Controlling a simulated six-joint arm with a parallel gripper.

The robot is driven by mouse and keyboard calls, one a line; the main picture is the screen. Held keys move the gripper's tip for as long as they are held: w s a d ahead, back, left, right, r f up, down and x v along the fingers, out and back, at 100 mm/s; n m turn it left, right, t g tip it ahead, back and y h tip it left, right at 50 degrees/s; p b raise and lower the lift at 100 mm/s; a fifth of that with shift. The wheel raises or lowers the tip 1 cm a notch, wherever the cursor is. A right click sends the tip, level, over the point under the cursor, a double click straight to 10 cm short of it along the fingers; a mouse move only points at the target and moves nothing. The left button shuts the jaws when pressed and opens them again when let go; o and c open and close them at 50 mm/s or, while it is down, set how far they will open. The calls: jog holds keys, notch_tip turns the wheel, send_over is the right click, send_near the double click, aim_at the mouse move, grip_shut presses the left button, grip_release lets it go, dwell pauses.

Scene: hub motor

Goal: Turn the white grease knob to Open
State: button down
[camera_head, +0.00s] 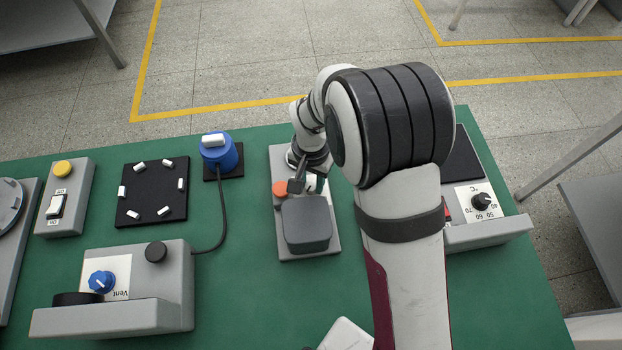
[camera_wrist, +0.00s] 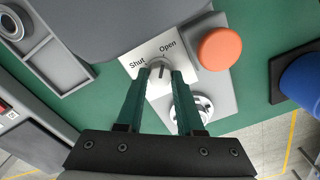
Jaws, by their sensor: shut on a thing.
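The white grease knob (camera_wrist: 158,66) sits on a white label plate (camera_wrist: 180,40) printed "Shut" and "Open". In the wrist view "Shut" is to its left and "Open" to its upper right. My gripper (camera_wrist: 161,76) has its two green fingers on either side of the knob and is shut on it. A dark line shows on the knob's face between the fingers; its exact pointing is hard to tell. In the head view my gripper (camera_head: 304,182) is at the grey grease unit (camera_head: 285,160), with the knob partly hidden by it.
An orange button (camera_wrist: 220,49) stands close to the knob. A raised dark grey block (camera_head: 306,223) is on the same unit. A blue cylinder (camera_head: 219,153) with a cable stands to the left. Green table (camera_head: 250,290) lies clear in front.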

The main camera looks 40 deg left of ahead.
aim_at(311, 185)
jog(key=shift+m, duration=0.3)
dwell(0.4)
jog(key=c, duration=0.5)
grip_release()
jog(key=shift+c, duration=0.2)
notch_tip(311, 185, up, 16)
jog(key=shift+f, duration=0.1)
